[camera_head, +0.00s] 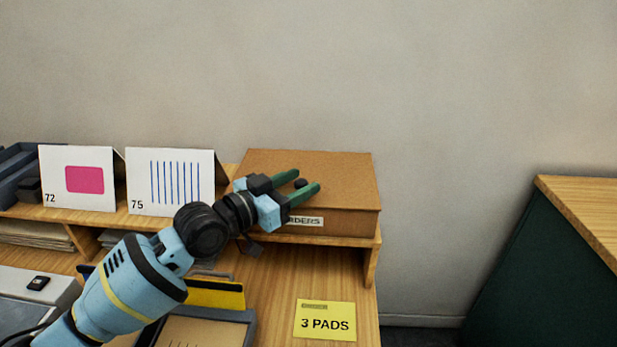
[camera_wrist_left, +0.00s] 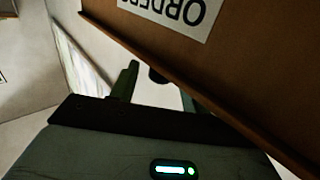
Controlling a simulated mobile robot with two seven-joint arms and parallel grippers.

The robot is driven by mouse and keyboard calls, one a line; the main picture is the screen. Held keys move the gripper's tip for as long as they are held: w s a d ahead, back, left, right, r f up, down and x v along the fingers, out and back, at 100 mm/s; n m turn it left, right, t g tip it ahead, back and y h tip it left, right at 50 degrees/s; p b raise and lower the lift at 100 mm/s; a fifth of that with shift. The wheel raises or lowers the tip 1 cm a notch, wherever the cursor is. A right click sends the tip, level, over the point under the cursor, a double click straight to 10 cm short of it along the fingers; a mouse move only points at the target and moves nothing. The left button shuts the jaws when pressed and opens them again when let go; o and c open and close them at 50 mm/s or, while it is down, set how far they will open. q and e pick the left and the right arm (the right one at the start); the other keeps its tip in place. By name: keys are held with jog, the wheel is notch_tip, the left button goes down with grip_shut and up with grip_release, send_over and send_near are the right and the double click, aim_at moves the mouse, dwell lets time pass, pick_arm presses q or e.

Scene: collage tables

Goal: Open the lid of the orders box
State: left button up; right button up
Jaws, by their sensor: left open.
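The orders box (camera_head: 345,180) is a brown box with a white "ORDERS" label on its front, standing on the right end of the wooden shelf. Its lid looks closed. A small dark round knob (camera_head: 300,183) shows at the lid between my fingers. My left gripper (camera_head: 307,180) is open, its green fingers reaching over the box's front part, partly covering the label. In the left wrist view the box (camera_wrist_left: 240,75) fills the upper right with its label upside down, and the dark knob (camera_wrist_left: 157,75) shows between the fingers. Contact with the knob cannot be told. My right gripper is not in view.
Two white cards, 72 (camera_head: 84,178) and 75 (camera_head: 172,182), stand left of the box on the shelf. Below are a yellow "3 PADS" note (camera_head: 325,320) and a tray with a yellow item (camera_head: 215,294). A dark green cabinet (camera_head: 540,265) stands at right.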

pick_arm(q)
jog(key=shift+x, duration=1.5)
grip_shut()
